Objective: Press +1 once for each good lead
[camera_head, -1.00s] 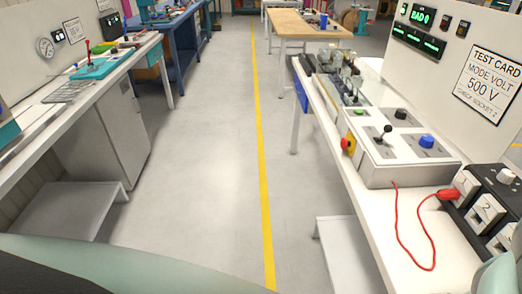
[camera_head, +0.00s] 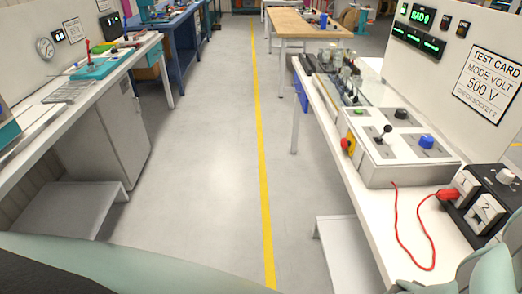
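The right bench carries a grey control box (camera_head: 376,168) with a black lever (camera_head: 384,132), a blue knob (camera_head: 426,141), a black knob, a small green button (camera_head: 359,112) and a red-and-yellow stop button (camera_head: 347,145). A red lead (camera_head: 410,240) runs from this box to a red plug (camera_head: 447,194) at socket 1 of the black socket block (camera_head: 480,200). Socket 2 (camera_head: 486,212) shows no plug. A green display (camera_head: 421,15) reads "BAD 0". No +1 button can be made out. My pale green arm (camera_head: 480,275) shows at lower right; its fingertips cannot be made out.
A test card (camera_head: 489,83) on the panel reads "MODE VOLT 500 V, CHECK SOCKET 2". Left bench (camera_head: 70,110) holds a teal device and a gauge (camera_head: 45,47). The floor aisle (camera_head: 205,170) with its yellow line is clear.

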